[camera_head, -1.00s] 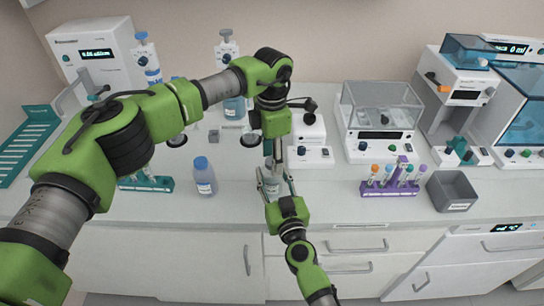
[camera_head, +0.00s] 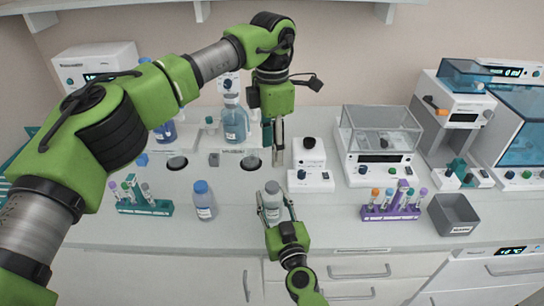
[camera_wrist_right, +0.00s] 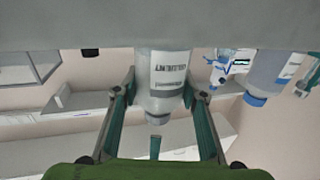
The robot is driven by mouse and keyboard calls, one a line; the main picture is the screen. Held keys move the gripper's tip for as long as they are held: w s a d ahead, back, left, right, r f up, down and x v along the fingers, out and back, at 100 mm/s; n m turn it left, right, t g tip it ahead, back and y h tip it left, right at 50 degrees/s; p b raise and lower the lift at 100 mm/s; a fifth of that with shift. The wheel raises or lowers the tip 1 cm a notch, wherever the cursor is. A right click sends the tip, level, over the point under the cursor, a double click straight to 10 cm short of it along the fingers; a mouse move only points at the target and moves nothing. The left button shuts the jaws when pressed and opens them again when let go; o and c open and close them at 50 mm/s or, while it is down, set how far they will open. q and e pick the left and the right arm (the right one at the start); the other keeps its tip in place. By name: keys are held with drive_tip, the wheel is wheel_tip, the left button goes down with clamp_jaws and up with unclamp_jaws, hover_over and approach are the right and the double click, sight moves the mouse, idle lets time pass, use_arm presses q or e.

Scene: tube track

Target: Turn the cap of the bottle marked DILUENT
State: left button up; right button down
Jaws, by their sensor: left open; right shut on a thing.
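A clear bottle with a pale grey cap (camera_head: 271,200) stands near the front of the bench. My right gripper (camera_head: 277,212) is shut around its body from the front. In the right wrist view, which is upside down, the bottle (camera_wrist_right: 164,82) sits between both fingers; its label lettering is too blurred to read surely. My left gripper (camera_head: 274,152) is open and points down, above and behind the bottle cap, apart from it. A second bottle, with a blue cap (camera_head: 203,200), stands to the left; its label is unreadable.
A teal tube rack (camera_head: 145,208) is at the left. A purple tube rack (camera_head: 390,213) and a grey bin (camera_head: 453,215) are at the right. A white device (camera_head: 310,180) stands close behind the held bottle. Bench between held bottle and purple rack is clear.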

drive_tip(key=c, duration=1.2)
unclamp_jaws()
drive_tip(key=v, duration=1.2)
